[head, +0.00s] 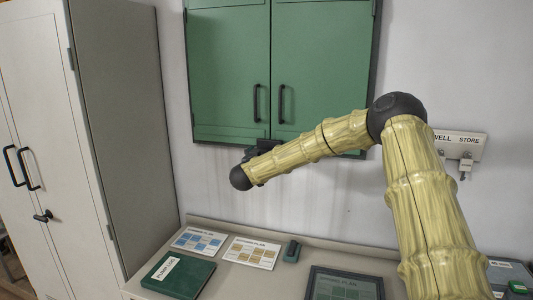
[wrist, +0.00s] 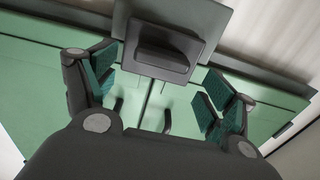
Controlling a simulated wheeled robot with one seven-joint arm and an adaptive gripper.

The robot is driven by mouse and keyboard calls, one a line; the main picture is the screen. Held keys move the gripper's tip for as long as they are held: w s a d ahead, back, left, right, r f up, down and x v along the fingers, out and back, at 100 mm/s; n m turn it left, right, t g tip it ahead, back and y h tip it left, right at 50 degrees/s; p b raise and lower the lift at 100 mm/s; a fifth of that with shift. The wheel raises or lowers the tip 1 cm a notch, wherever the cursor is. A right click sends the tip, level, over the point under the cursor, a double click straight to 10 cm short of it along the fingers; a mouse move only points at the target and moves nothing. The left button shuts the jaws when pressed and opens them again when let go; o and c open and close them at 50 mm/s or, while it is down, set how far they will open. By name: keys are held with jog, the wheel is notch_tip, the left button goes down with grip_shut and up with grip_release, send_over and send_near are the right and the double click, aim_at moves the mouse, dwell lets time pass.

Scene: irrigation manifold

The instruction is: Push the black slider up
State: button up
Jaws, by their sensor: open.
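The black slider (wrist: 161,62) is a dark raised bar on a grey square plate (wrist: 182,30) in the wrist view. The plate sits at the edge of the green cabinet, over the seam between its two doors. My gripper (wrist: 160,88) is open and empty. Its two teal-padded fingers stand apart to the left and right of the slider, with visible gaps to it. Whether they are level with it in depth is hard to tell. In the head view my arm hides most of the gripper and the slider, near the cabinet's lower edge.
The green cabinet (head: 230,60) hangs on the wall with two black handles, its doors shut. Below is a counter with a green book (head: 178,273), plan cards (head: 251,252) and a small dark device (head: 291,250). A tall grey locker (head: 115,120) stands left.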

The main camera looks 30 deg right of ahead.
jog(key=v, duration=0.8)
jog(key=shift+s, duration=0.2)
jog(key=shift+a, duration=0.15)
